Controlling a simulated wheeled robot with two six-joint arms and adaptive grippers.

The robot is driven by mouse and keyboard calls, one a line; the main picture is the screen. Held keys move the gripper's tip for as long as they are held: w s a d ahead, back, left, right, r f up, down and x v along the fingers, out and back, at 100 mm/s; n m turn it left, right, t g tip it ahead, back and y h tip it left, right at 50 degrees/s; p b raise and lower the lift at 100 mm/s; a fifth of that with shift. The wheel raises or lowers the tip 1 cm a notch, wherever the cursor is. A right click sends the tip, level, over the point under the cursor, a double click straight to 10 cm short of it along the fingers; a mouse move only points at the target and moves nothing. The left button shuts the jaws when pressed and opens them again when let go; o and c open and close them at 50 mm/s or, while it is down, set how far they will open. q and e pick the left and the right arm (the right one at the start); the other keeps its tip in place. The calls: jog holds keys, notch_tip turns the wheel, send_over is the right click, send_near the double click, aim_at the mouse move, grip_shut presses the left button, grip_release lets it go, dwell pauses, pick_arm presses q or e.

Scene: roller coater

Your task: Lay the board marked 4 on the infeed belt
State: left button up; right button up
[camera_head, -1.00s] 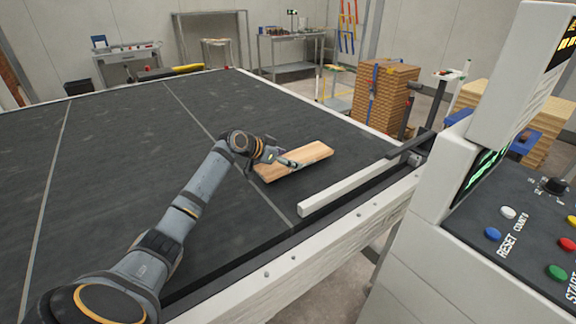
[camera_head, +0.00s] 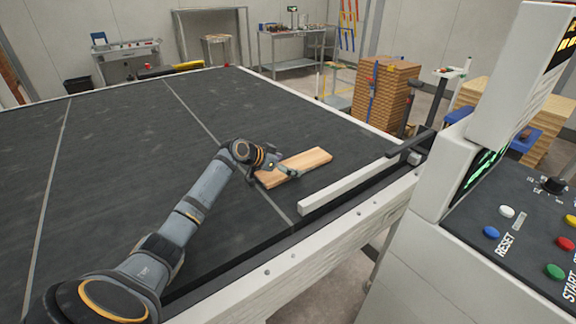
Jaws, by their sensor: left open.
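A light wooden board (camera_head: 308,160) lies flat on the dark infeed belt (camera_head: 110,150), near the white guide rail. No number can be read on it from here. My left gripper (camera_head: 291,174) is open at the near-left part of the board, low over its top face or beside its near edge; I cannot tell whether it touches. The wrist hides the board's left end in part. My right gripper is not in view.
A white guide rail (camera_head: 345,190) runs along the belt's right edge. A control panel (camera_head: 500,235) with coloured buttons stands close at the right. Stacks of boards (camera_head: 385,92) stand beyond the belt. The belt's left and middle are clear.

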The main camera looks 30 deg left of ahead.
pick_arm(q)
jog(key=shift+r, duration=0.2)
jog(key=shift+s+a+r, duration=0.1)
jog(key=shift+s+a, duration=0.1)
jog(key=shift+s, duration=0.05)
jog(key=b+v, duration=0.1)
jog(key=v, duration=0.7)
jog(key=shift+s+r, duration=0.1)
jog(key=shift+s, duration=0.15)
jog(key=shift+s+a+r+p, duration=0.25)
jog(key=shift+s+r+p, duration=0.2)
jog(key=shift+p, duration=0.2)
jog(key=shift+p+v, duration=0.8)
jog(key=shift+d+r, duration=0.1)
jog(key=shift+d, duration=0.05)
